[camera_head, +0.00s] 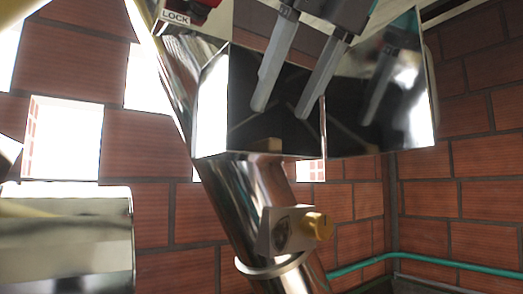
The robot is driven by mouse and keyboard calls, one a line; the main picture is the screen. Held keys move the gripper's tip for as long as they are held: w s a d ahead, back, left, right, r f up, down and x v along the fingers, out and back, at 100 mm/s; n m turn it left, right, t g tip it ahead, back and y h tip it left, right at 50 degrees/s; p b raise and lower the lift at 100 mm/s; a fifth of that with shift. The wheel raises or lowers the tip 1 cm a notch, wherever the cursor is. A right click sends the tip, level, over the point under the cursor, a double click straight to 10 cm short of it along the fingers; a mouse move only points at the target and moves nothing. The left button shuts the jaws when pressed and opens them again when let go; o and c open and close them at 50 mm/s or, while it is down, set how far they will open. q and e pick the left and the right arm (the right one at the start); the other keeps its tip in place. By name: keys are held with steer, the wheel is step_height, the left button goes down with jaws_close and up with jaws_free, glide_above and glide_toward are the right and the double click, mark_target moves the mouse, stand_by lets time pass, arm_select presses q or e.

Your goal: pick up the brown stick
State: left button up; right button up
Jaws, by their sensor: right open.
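My right gripper (280,112) comes down from the top of the view. Its two grey fingers are apart with nothing between them. They show in front of or inside a dark, shiny metal hopper (212,105). A small brown piece (264,145) shows low in the hopper, just below the fingertips in the picture. It may be an end of the brown stick, but too little shows to be sure. I cannot tell how far the fingers are from it. My left gripper is not in view.
A shiny slanted pipe (243,205) runs below the hopper and carries a box with a yellow knob (318,226). A metal cylinder (65,240) stands at lower left. A green pipe (430,259) runs along the brick wall (460,190). A "LOCK" label (175,17) is at the top.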

mark_target(272, 138)
steer(key=x, duration=0.5)
steer(key=shift+w+d, duration=0.1)
steer(key=shift+d, duration=0.15)
jaws_close()
